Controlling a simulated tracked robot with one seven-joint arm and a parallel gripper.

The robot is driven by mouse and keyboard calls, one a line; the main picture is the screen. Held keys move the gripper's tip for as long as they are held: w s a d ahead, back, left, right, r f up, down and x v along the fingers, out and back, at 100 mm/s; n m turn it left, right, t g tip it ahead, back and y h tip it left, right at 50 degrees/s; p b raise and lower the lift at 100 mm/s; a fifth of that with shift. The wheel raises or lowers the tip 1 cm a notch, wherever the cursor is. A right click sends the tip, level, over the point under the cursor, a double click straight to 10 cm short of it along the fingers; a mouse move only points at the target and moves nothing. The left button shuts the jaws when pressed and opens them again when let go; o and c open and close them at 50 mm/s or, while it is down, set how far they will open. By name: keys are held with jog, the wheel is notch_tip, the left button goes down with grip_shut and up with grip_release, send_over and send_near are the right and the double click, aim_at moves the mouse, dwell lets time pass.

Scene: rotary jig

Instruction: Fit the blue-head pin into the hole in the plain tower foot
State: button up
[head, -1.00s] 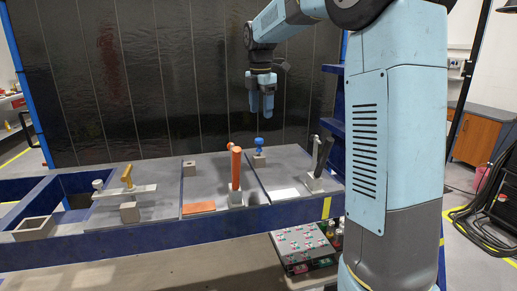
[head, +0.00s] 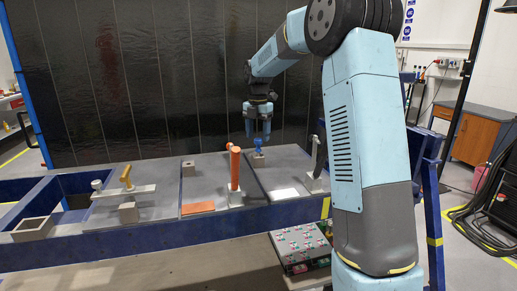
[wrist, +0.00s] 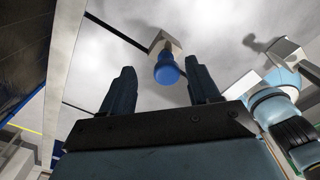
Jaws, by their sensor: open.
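The blue-head pin (head: 258,144) stands upright in a small grey block on the right-hand panel of the table. In the wrist view its round blue head (wrist: 166,70) shows between and beyond the fingertips, in front of its block (wrist: 161,43). My gripper (head: 257,134) is open and empty, pointing down just above the blue head. Two grey feet are in view: one under an orange upright (head: 235,168), the other under a black upright (head: 317,158). I cannot tell which foot is the plain one, and I see no hole clearly.
A small grey block (head: 188,169) and a flat orange plate (head: 198,208) lie on the middle panel. A grey bar with a yellow handle (head: 126,176) and an open box (head: 33,229) are at left. A button panel (head: 301,243) is in front. Open space surrounds the pin block.

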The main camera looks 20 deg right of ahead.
aim_at(258, 145)
jog(key=shift+s+a+f, duration=0.1)
jog(key=shift+s+f, duration=0.1)
jog(key=shift+f, duration=0.75)
jog(key=shift+s+d+f, duration=0.1)
jog(key=shift+s+f, duration=0.05)
jog(key=shift+f, duration=0.85)
jog(key=shift+s+a+f, duration=0.1)
jog(key=shift+s+f, duration=0.1)
jog(key=shift+f, duration=0.75)
jog(key=shift+c, duration=0.4)
grip_shut()
jog(key=shift+r, duration=0.15)
